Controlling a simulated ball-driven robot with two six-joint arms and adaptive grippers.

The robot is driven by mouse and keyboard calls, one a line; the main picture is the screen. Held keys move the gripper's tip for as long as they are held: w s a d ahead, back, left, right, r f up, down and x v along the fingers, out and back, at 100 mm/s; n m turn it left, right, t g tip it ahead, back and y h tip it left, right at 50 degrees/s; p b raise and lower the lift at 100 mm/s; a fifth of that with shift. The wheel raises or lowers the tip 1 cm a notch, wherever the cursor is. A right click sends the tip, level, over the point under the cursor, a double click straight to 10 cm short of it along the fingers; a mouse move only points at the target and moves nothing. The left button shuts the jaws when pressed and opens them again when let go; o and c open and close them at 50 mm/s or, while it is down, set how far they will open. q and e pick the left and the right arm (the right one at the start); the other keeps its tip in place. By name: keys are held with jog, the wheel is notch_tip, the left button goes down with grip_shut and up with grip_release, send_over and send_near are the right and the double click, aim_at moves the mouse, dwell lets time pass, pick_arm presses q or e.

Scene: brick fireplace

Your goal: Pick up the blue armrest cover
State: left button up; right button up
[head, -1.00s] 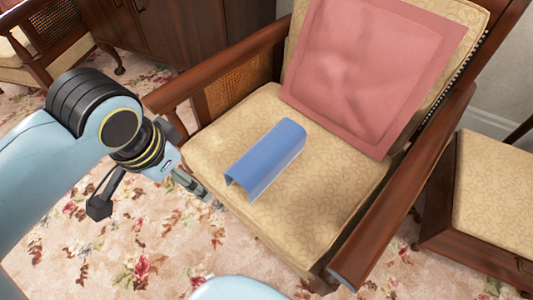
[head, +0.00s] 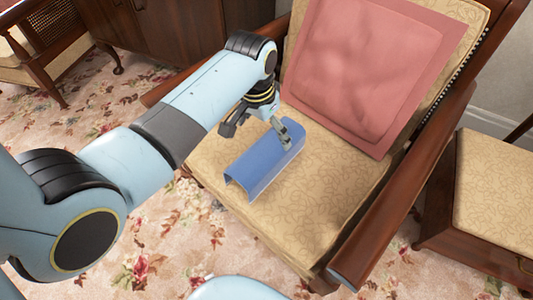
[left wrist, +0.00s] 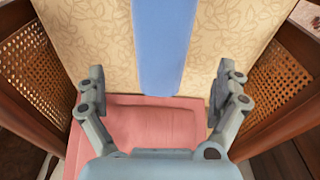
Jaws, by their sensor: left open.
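The blue armrest cover (head: 262,165) is a long, arched piece lying on the beige patterned seat cushion (head: 325,205) of the wooden armchair. In the left wrist view the cover (left wrist: 162,45) runs from the top edge down to the pink cushion. My left gripper (head: 286,138) is at the far end of the cover, over its top in the head view. My right gripper is out of view.
A pink cushion (head: 365,70) leans on the chair's backrest, close behind the cover. The wooden armrest (head: 400,200) stands to the right of the seat. Cane side panels (left wrist: 35,70) flank the seat. Another chair (head: 495,195) stands at the right.

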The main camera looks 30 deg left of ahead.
aim_at(266, 148)
pick_arm(q)
jog(key=f, duration=0.1)
jog(key=f+b, duration=0.1)
jog(key=f, duration=0.1)
jog(key=f+b, duration=0.1)
jog(key=f, duration=0.1)
jog(key=shift+w, duration=0.25)
notch_tip(266, 148, down, 4)
jog(key=shift+w+f+b, duration=0.1)
jog(key=shift+w+b, duration=0.05)
jog(key=shift+b, duration=1)
jog(key=shift+w+f, duration=0.15)
jog(key=shift+f, duration=0.1)
jog(key=shift+r, duration=0.15)
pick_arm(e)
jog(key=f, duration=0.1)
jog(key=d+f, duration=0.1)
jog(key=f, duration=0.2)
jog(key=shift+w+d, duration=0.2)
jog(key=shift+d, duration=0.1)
pick_arm(q)
jog(key=c, duration=1)
